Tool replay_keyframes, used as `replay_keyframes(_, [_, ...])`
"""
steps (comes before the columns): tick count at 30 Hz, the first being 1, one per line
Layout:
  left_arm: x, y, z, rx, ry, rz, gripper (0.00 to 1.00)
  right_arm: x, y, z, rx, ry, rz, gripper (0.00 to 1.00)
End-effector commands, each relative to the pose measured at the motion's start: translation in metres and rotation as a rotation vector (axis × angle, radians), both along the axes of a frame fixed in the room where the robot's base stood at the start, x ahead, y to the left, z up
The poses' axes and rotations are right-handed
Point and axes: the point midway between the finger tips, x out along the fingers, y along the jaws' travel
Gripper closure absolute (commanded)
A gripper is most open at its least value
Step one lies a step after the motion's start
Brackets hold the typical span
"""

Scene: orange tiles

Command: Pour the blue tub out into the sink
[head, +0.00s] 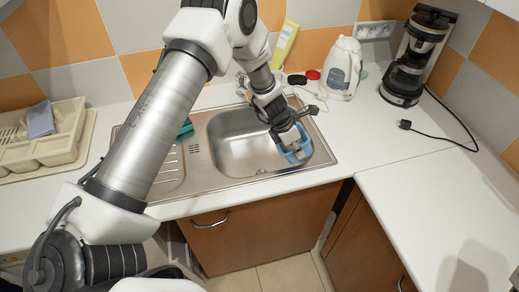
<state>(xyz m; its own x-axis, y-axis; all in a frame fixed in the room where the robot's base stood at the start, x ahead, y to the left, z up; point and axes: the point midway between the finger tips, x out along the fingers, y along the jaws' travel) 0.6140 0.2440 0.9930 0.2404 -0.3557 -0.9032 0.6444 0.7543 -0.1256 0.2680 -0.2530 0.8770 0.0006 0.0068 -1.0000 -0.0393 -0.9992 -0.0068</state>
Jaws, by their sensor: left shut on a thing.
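The blue tub (297,153) is over the right front part of the sink basin, partly hidden by my gripper. My left gripper (290,140) is shut on the tub and reaches down to it from above. The tub looks tilted, but I cannot see its inside or any contents. The steel sink (232,133) is set in the white worktop, and the visible part of its basin looks bare. My right gripper is not in view.
A white kettle (342,70) and a coffee maker (411,62) with a loose cable stand at the back right. A beige dish rack (45,150) is at the left. A teal thing (185,127) lies by the drainer. The right worktop (440,200) is clear.

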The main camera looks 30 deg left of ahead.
Motion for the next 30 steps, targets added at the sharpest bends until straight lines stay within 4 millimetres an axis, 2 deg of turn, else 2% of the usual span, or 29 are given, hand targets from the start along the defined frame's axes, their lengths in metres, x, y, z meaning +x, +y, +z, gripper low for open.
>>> replay_keyframes(1, [0.0, 0.001, -0.004, -0.008, -0.004, 0.002, 1.0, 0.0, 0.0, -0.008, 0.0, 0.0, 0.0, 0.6])
replay_keyframes(19, [-0.008, 0.022, -0.004, -0.142, -0.051, 0.002, 1.0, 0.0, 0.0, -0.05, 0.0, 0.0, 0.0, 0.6])
replay_keyframes(21, [-0.007, 0.021, 0.0, -0.138, -0.049, 0.0, 1.0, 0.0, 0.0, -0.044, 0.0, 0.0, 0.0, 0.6])
replay_keyframes(30, [-0.007, 0.021, 0.0, -0.136, -0.048, 0.0, 1.0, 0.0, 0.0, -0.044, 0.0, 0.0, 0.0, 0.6])
